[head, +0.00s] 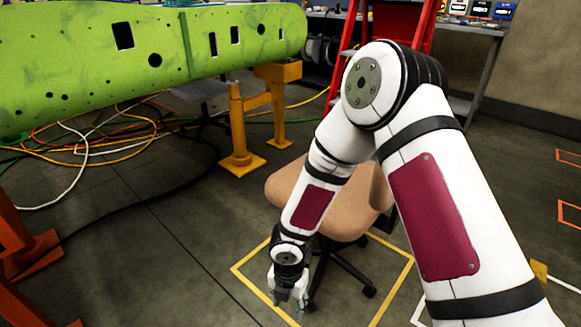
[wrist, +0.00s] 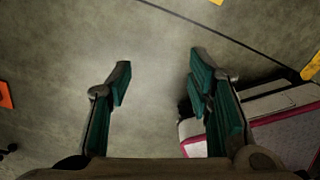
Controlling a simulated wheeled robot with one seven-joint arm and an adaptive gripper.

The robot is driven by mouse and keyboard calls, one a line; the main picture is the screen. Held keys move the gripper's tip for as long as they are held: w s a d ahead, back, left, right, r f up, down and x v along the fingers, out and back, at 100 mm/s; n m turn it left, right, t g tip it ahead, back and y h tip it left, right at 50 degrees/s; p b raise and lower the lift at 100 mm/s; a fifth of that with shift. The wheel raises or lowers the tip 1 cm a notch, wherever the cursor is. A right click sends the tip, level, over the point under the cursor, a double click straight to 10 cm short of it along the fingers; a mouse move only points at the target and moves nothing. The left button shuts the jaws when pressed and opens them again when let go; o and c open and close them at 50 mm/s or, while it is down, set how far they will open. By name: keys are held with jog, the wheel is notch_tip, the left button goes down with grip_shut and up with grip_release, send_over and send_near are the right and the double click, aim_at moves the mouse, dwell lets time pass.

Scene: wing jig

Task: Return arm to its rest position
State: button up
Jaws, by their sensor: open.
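My arm reaches in from the lower right of the head view, bends at a high elbow and hangs down toward the floor. My gripper (head: 289,300) is at its lower end, low in the picture, in front of a tan chair. In the wrist view my gripper (wrist: 158,80) shows two green-padded fingers spread wide, with only bare floor between them. It holds nothing.
The tan chair (head: 285,190) stands close behind my forearm, inside a yellow floor outline (head: 252,286). A green wing panel (head: 80,60) rests on a yellow stand (head: 240,130). Cables (head: 90,150) lie on the floor at left. A red ladder (head: 350,50) stands behind my elbow.

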jog(key=w+d+r+m+t+h, duration=0.1)
jog(key=w+d+r+m, duration=0.1)
jog(key=d+r+m, duration=0.45)
jog(key=w+d+r+m+t+h, duration=0.15)
jog(key=d+r, duration=0.25)
jog(key=r, duration=0.5)
jog(key=s+d+r+m+g+h, duration=0.1)
jog(key=s+d+r+m, duration=0.25)
jog(key=r, duration=0.25)
jog(key=s+d+r+m+h, duration=0.1)
jog(key=s+d+r+m, duration=0.1)
jog(key=d+r+m, duration=0.3)
jog(key=s+d+r+m+g, duration=0.1)
jog(key=s+d+r+m, duration=0.2)
jog(key=s+r+m, duration=0.55)
jog(key=s+a+r+m+y, duration=0.15)
jog(key=s+m, duration=0.25)
jog(key=s, duration=0.4)
jog(key=s+a+r+m+y, duration=0.1)
jog(key=s+r+m+y, duration=0.15)
jog(key=s, duration=0.65)
notch_tip(320, 180, up, 33)
jog(key=t+p, duration=0.3)
jog(key=p, duration=2.9)
jog(key=shift+w+d+t, duration=0.15)
jog(key=shift+w+t, duration=0.15)
jog(key=shift+t, duration=0.05)
